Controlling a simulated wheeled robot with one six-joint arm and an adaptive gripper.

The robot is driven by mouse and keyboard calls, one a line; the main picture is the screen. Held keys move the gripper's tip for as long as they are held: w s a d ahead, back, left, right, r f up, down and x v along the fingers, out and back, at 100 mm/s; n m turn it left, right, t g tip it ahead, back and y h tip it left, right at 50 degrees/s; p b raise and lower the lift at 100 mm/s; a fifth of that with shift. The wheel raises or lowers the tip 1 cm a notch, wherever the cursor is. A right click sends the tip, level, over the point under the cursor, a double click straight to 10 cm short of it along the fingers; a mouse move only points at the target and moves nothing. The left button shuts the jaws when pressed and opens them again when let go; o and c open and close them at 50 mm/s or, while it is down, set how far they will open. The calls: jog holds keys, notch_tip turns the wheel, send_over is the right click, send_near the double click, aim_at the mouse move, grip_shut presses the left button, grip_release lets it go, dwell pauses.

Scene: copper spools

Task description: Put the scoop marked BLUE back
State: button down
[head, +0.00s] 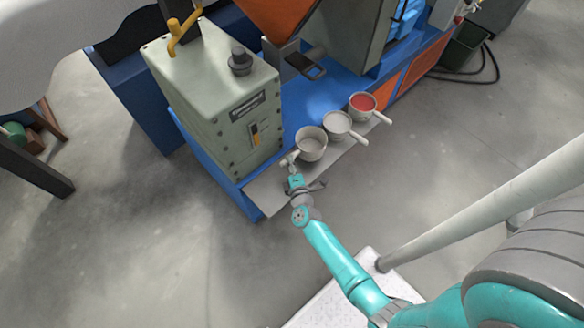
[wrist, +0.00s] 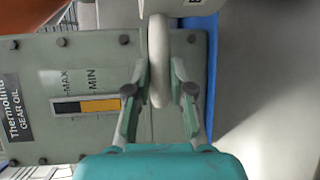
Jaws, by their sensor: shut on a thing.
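My gripper (head: 292,168) is shut on the pale handle of the leftmost scoop (head: 311,144). In the wrist view, the handle (wrist: 160,45) runs between the two fingers of my gripper (wrist: 158,78). The scoop's cup is at the top edge there, mostly cut off. A dark-edged label on it shows part of a letter like B; the rest is out of frame. In the head view, this scoop looks upright and its inside pale grey. I cannot tell whether it touches the grey shelf (head: 268,197).
Beside it stand a middle scoop (head: 337,123) with grey contents and a right scoop (head: 362,102) with red contents, handles pointing right. The grey-green gear oil box (head: 225,110) is close on the left, with its level gauge (wrist: 88,106). Open floor (head: 420,150) lies to the right.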

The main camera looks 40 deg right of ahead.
jog(key=shift+f, duration=2.5)
jog(key=c, duration=1)
grip_release()
jog(key=shift+f, duration=0.15)
